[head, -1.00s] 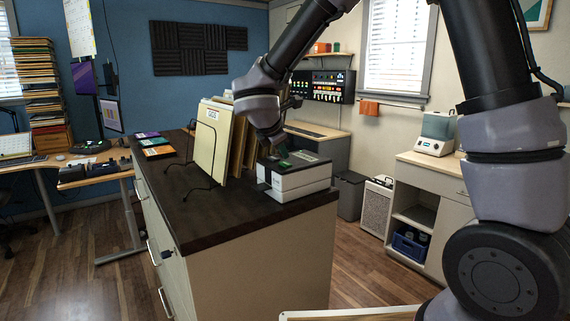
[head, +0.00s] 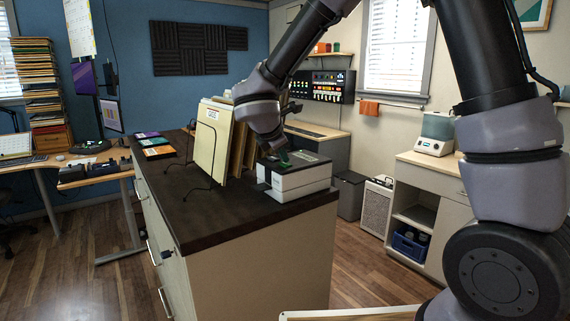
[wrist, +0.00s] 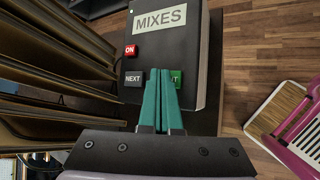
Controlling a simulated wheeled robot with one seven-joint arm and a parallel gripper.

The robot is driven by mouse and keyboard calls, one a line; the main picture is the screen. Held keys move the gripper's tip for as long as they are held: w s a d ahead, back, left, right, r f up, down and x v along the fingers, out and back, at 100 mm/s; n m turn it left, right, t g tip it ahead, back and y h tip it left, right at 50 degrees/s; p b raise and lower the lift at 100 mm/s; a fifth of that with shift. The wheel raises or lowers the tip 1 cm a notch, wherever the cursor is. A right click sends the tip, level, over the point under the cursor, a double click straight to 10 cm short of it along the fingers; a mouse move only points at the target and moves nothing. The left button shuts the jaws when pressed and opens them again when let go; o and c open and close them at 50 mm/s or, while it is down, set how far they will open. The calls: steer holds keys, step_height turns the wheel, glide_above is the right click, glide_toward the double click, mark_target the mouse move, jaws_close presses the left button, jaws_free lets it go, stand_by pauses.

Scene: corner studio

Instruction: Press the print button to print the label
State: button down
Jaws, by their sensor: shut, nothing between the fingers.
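The label printer (head: 303,182) is a white box with a dark top, standing on the near right corner of the dark cabinet top. In the wrist view its dark top panel (wrist: 190,50) shows the word MIXES, a red ON button (wrist: 131,51), a black NEXT button (wrist: 133,79) and a green button (wrist: 177,76). The green button's left part is hidden by my fingers; a final T shows. My gripper (head: 284,158) is over the printer's top, green fingers together and empty. In the wrist view, its fingertips (wrist: 159,72) overlap the green button's left side; contact cannot be told.
File folders in a wire rack (head: 213,140) stand close left of the printer; their edges fill the wrist view's left side. Several colored cards (head: 155,148) lie farther back on the cabinet top (head: 225,215). Wooden floor (head: 360,270) is open to the right.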

mark_target(283, 165)
stand_by(0.3)
steer(key=shift+r, duration=0.55)
step_height(283, 165, up, 6)
stand_by(0.6)
stand_by(0.4)
